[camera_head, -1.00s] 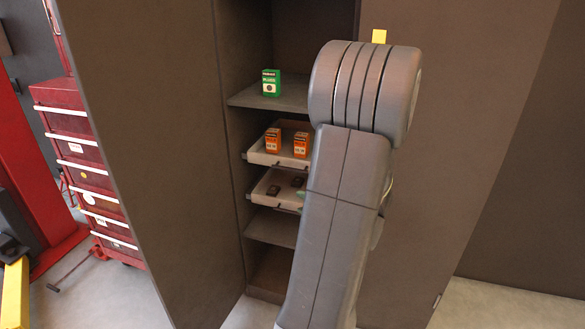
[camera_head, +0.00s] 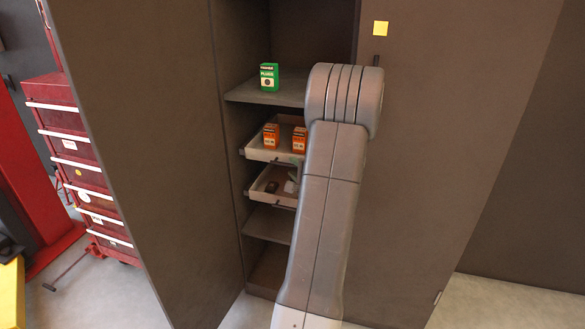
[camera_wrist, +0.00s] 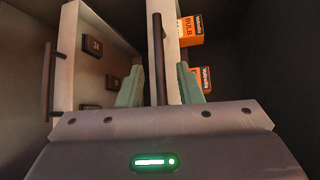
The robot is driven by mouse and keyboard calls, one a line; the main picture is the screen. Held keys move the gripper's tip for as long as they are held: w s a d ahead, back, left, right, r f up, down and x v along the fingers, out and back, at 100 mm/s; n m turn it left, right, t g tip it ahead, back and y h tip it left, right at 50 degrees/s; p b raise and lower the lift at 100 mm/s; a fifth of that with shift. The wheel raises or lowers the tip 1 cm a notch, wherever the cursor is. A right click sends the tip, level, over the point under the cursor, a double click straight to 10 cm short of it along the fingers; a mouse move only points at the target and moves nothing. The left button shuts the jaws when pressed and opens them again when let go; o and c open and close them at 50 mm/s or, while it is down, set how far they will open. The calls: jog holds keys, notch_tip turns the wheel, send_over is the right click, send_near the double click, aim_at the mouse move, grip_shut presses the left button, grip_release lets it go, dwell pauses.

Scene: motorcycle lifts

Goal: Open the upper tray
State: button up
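The upper tray (camera_head: 258,155) is a pale shallow drawer in the dark cabinet and holds orange boxes. In the wrist view, its pale front wall (camera_wrist: 154,82) stands on edge in the middle, with a dark bar handle (camera_wrist: 158,50) along it. My gripper (camera_wrist: 160,66) is open, with one green finger on each side of the handle; a gap shows on both sides, and I cannot tell whether anything touches. In the head view, my arm hides the tray's right part and most of the gripper.
The lower tray (camera_head: 256,193), just below, holds dark blocks; its handle (camera_wrist: 48,80) shows at left in the wrist view. A green box (camera_head: 269,78) stands on the shelf above. Cabinet doors flank the opening on both sides. A red tool chest (camera_head: 75,150) stands at far left.

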jog(key=shift+x, duration=0.85)
grip_shut()
jog(key=s+a+b, duration=0.4)
jog(key=s+b, duration=0.2)
jog(key=s, duration=0.6)
jog(key=s+a+b, duration=0.4)
jog(key=s+b, duration=0.3)
jog(key=s, duration=0.6)
jog(key=shift+s, duration=0.1)
grip_release()
